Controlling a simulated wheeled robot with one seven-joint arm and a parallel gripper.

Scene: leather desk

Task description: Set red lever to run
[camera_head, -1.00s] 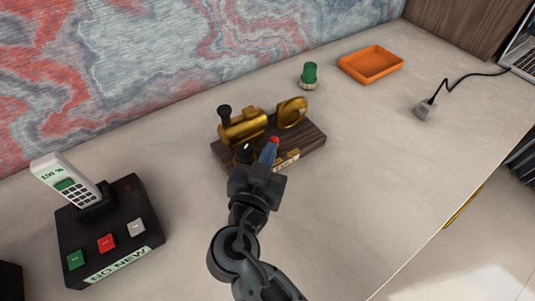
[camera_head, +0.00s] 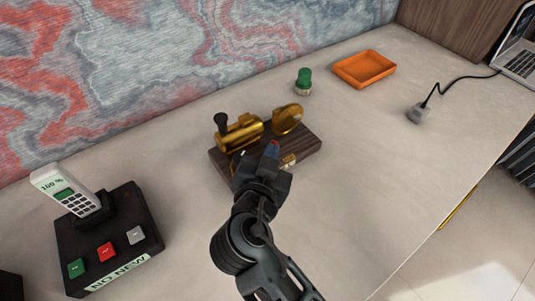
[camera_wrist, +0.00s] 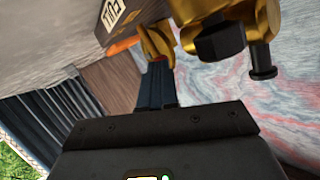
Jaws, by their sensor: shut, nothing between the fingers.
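A brass device (camera_head: 240,133) with a black knob stands on a dark wooden base (camera_head: 310,147) in the middle of the desk. It also shows upside down in the wrist view (camera_wrist: 215,15). A small red lever tip (camera_head: 275,145) shows at the end of my gripper (camera_head: 270,152); a sliver of red (camera_wrist: 160,58) shows there in the wrist view too. My gripper's blue fingers are shut with nothing between them, close beside the red tip; contact cannot be told. The lever's shaft is hidden. A pale label (camera_wrist: 115,12) on the base is partly readable.
A black console (camera_head: 140,205) with buttons and a white handset (camera_head: 68,190) stands at the left. A green-capped object (camera_head: 304,80), an orange tray (camera_head: 365,70) and a plug with cable (camera_head: 418,113) lie behind and right. The desk's right front is clear.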

